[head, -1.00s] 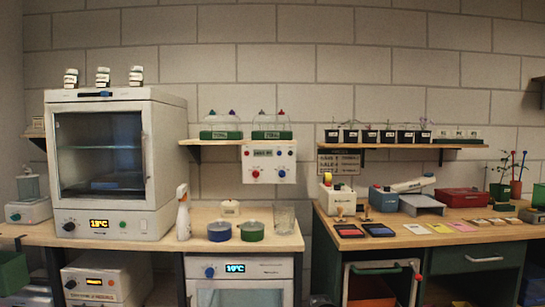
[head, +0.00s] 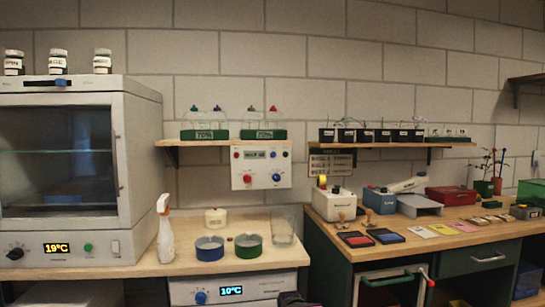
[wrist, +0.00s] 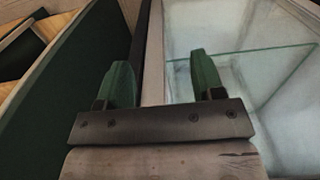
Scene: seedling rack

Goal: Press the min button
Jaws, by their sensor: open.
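No button with a readable "min" label shows. The cabinet under the bench (head: 256,290) has a blue knob and a 10°C display. My gripper (wrist: 162,80) is open in the wrist view, its two green fingers apart with nothing held. Beyond them are a pale upright edge and a glass-fronted space.
On the left bench (head: 187,261) stand a spray bottle (head: 165,235), a blue dish (head: 209,248), a green dish (head: 248,247) and a clear beaker (head: 284,226). The right bench (head: 455,240) holds several trays and boxes. A gap separates the benches.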

